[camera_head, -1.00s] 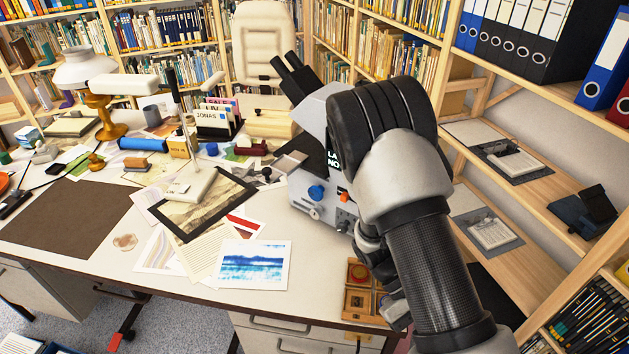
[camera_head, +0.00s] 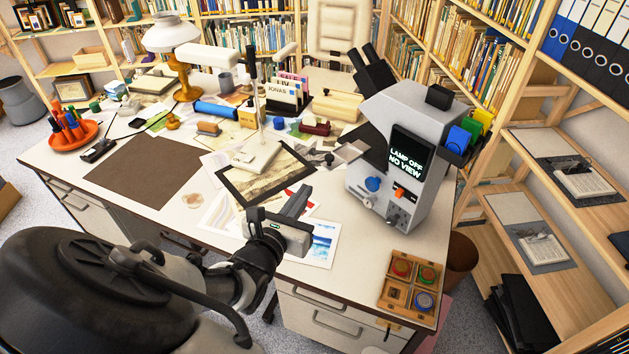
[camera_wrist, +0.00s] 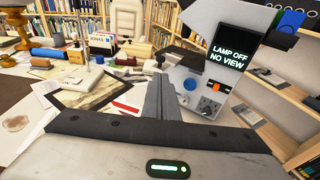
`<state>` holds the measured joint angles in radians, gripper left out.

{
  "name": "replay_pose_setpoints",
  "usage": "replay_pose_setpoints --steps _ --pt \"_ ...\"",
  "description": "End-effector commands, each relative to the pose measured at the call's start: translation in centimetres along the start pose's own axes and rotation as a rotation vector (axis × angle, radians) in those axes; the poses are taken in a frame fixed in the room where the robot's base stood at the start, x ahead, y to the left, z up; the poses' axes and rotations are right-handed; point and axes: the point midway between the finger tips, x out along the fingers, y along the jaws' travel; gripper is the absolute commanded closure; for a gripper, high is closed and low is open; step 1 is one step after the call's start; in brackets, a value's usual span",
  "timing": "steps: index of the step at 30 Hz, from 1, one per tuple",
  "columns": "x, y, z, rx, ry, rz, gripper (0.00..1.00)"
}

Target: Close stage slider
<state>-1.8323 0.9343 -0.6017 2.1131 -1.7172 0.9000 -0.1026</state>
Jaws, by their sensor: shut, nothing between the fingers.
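The grey microscope-like device (camera_head: 412,155) stands at the right end of the desk. Its screen reads "LAMP OFF NO VIEW", and it also shows in the wrist view (camera_wrist: 207,75). A flat grey plate (camera_head: 349,152), which looks like the stage slider, sticks out from its left side. My gripper (camera_head: 301,198) is left of and nearer than the device, above the prints, apart from the plate. In the wrist view its fingers (camera_wrist: 160,95) are together and empty. They point toward the device's left side and partly cover that area.
A black-framed print (camera_head: 230,187) with a pale stand on it lies left of the device. A wooden tray (camera_head: 388,300) with coloured round pieces sits at the front right corner. The brown mat (camera_head: 140,170) is bare. Shelves (camera_head: 545,205) stand close at right.

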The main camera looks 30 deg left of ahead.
Motion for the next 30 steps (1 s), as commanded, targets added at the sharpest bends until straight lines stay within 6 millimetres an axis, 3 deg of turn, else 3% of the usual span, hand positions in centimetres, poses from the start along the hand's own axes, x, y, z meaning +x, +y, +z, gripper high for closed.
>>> replay_pose_setpoints --steps 15,22,30 --pt "10.4 -0.2 -0.5 0.003 -0.003 -0.005 1.00" --pt "12.7 -0.2 -0.2 0.003 -0.002 -0.005 1.00" --pt "13.0 -0.2 0.0 0.003 0.000 -0.004 1.00"
